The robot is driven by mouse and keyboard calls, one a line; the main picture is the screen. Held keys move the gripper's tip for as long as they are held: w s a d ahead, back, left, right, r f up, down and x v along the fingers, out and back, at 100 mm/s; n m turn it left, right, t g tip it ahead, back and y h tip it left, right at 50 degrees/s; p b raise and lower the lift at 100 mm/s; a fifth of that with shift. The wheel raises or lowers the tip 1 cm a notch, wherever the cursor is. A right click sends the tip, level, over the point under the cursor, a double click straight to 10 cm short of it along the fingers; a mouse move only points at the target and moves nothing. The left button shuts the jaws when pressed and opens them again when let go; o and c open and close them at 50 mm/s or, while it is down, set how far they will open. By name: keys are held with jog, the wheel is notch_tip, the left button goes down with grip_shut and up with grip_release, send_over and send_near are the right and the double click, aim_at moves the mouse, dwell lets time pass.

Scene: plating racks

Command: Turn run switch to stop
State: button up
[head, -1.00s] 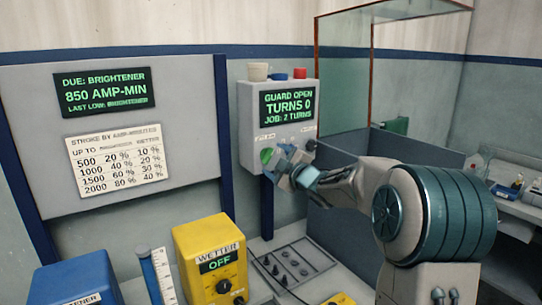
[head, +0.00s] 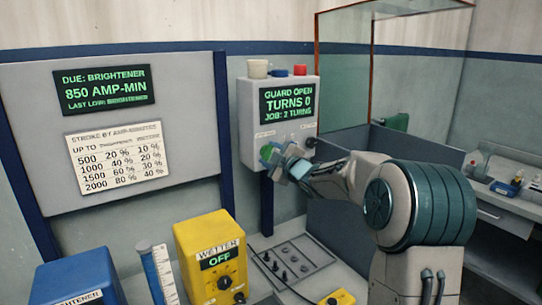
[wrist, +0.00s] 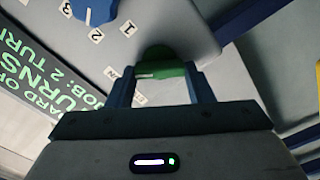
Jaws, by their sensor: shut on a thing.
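The grey control box (head: 248,118) hangs on a blue post, with a green-lit screen (head: 289,104) reading "GUARD OPEN, TURNS 0, JOB: 2 TURNS". A green knob (head: 266,152), which looks like the run switch, sits low on the box's face. My gripper (head: 277,158) reaches it from the right. In the wrist view my gripper's two blue fingers stand on both sides of the green knob (wrist: 160,67) and are shut on it. A pale line shows on the knob. Small white labels lie beside it, too tilted to read surely.
A blue numbered dial (wrist: 93,9) is on the same box. Below are a yellow WETTER unit (head: 212,262) showing OFF and a grey plate with several pegs (head: 296,262). A clear guard panel (head: 342,70) stands at right.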

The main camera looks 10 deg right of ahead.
jog(key=shift+f+n+b, duration=0.2)
jog(key=shift+n+b, duration=0.1)
jog(key=shift+b, duration=0.15)
jog(key=n+b, duration=0.1)
jog(key=b, duration=0.1)
jog(key=shift+f+n+b, duration=0.15)
jog(key=shift+n+b, duration=0.25)
jog(key=n+b, duration=0.4)
jog(key=b, duration=0.1)
jog(key=shift+a+f, duration=0.1)
jog(key=shift+o, duration=0.2)
jog(key=n+b, duration=0.3)
jog(key=n, duration=0.1)
jog(key=shift+n+b, duration=1.15)
jog(key=shift+n, duration=0.45)
jog(key=shift+c, duration=0.2)
jog(key=o, duration=1)
